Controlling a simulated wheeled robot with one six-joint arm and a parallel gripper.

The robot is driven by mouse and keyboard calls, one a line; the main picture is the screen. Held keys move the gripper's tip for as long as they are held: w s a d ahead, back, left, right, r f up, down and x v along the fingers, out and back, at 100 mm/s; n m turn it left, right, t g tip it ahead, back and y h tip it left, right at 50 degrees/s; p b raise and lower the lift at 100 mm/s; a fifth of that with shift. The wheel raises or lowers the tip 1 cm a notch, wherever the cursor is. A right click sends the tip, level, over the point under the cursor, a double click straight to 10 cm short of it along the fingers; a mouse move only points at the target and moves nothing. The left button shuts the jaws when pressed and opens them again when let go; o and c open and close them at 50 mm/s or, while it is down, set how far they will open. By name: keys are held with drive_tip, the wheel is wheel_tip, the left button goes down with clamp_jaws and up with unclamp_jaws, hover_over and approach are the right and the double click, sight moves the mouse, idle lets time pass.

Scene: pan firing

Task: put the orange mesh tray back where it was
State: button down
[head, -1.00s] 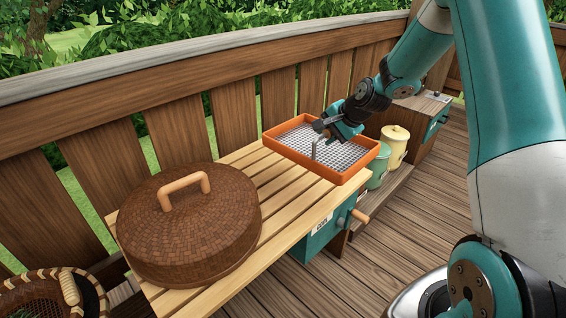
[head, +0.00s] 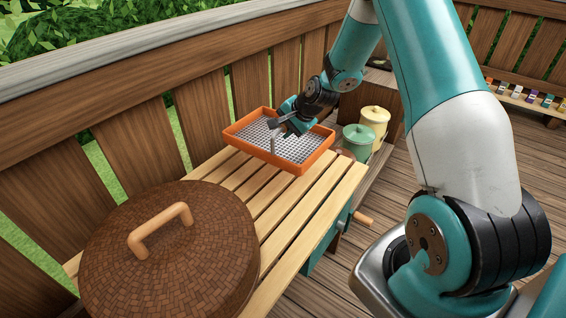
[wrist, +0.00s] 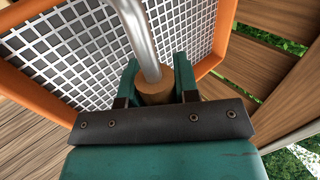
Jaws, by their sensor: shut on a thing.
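The orange mesh tray (head: 314,160) has an orange rim and a grey wire-mesh floor. It is at the far end of the slatted wooden table (head: 312,205); I cannot tell whether it rests on the slats or hangs just above. In the wrist view my gripper (wrist: 156,85) is shut on a wooden grip (wrist: 155,92) with a bent metal rod, which appears to be the tray's handle. The orange rim (wrist: 40,92) and mesh show beyond it. The handle's join to the tray is hidden.
A large brown woven lid (head: 175,255) with a wooden handle covers the near end of the table. Green (head: 357,140) and cream (head: 374,124) canisters stand right of the tray. A wooden railing (head: 130,130) runs behind. The middle slats are clear.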

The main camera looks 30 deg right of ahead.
sight(294, 153)
wheel_tip(294, 153, down, 13)
drive_tip(key=shift+r+b, duration=0.15)
drive_tip(key=shift+b, duration=0.15)
drive_tip(key=c, duration=0.9)
unclamp_jaws()
drive_tip(key=shift+o, duration=0.2)
drive_tip(key=v, duration=1.1)
drive_tip(key=shift+s+r+p, duration=0.1)
drive_tip(key=shift+r+p, duration=0.25)
drive_tip(key=shift+r, duration=0.05)
drive_tip(key=s+a+r+n+g+y, duration=0.15)
drive_tip(key=s+a+r+n, duration=0.3)
drive_tip(key=a+r, duration=0.45)
drive_tip(key=s+a+r+n+g+y, duration=0.1)
drive_tip(key=s+a+r+n+g, duration=0.15)
drive_tip(key=a+r+n, duration=0.55)
drive_tip(key=s+a+r+n+g, duration=0.1)
drive_tip(key=s+a+r+n, duration=0.2)
drive_tip(key=s, duration=0.7)
drive_tip(key=s+a+r+n+g, duration=0.2)
drive_tip(key=s+a+n, duration=0.3)
drive_tip(key=s, duration=0.5)
drive_tip(key=a+r+h, duration=0.1)
drive_tip(key=a, duration=0.1)
drive_tip(key=shift+a+r+n, duration=0.25)
drive_tip(key=shift+a+n, duration=0.1)
drive_tip(key=shift+a, duration=0.05)
